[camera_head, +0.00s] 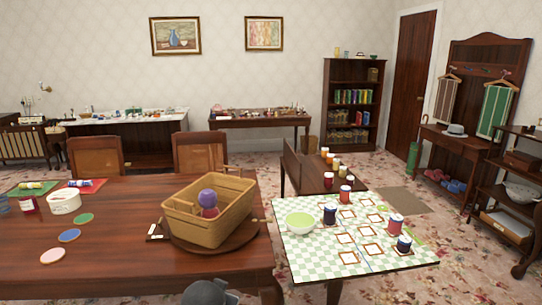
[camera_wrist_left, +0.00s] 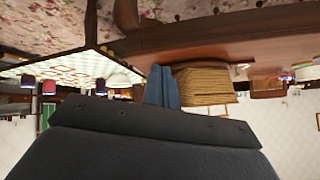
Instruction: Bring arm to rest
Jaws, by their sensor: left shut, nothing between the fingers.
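My left gripper (camera_wrist_left: 162,88) shows in the left wrist view with its two blue fingers together, shut and empty. That view looks upside down, and the wicker basket (camera_wrist_left: 205,86) appears just right of the fingertips, with no visible contact. In the head view a dark grey part of my arm (camera_head: 208,293) shows at the bottom edge, in front of the wooden table. My right gripper is in neither view.
The wicker basket (camera_head: 235,222) with a purple-topped item (camera_head: 207,198) stands on a round board on the wooden table (camera_head: 130,265).

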